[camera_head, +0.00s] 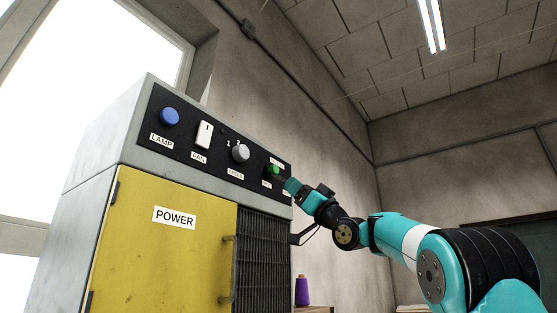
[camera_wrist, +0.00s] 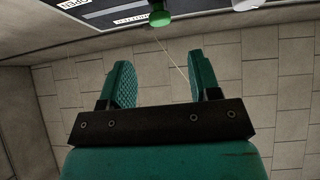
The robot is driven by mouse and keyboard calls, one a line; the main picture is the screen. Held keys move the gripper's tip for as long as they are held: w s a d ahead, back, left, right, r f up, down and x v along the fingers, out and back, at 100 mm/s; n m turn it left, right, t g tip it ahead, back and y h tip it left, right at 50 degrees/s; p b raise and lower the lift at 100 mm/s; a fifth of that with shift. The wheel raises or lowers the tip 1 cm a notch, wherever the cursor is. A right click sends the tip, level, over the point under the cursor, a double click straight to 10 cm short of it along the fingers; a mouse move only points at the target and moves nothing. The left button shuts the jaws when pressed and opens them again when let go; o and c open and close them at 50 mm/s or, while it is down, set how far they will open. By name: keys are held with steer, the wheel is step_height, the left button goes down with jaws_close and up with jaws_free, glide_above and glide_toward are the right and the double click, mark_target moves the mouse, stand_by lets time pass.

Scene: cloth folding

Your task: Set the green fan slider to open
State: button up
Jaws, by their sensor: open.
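The green slider knob (camera_head: 274,170) sits at the right end of the black control panel, with small white labels above and below it that I cannot read fully. It also shows in the wrist view at the top (camera_wrist: 159,14), ahead of the fingers. My gripper (camera_head: 288,184) is close to the panel, just right of and below the green knob. In the wrist view my gripper (camera_wrist: 158,80) has its two teal fingers apart with nothing between them. The knob lies beyond the fingertips, and no contact shows.
On the same panel are a blue LAMP button (camera_head: 170,116), a white FAN switch (camera_head: 204,134) and a grey knob (camera_head: 240,152). Below is a yellow POWER door (camera_head: 165,240) with a handle (camera_head: 227,270). A purple spool (camera_head: 302,291) stands lower right. Free air lies right of the cabinet.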

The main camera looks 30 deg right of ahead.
mark_target(277, 170)
steer(key=p+x, duration=0.6)
steer(key=x, duration=0.3)
steer(key=shift+s+p, duration=0.15)
steer(key=shift+p, duration=0.15)
steer(key=shift+w+r+p, duration=0.2)
steer(key=shift+w+p, duration=0.1)
steer(key=shift+w, duration=0.05)
steer(key=shift+c, duration=0.5)
jaws_close()
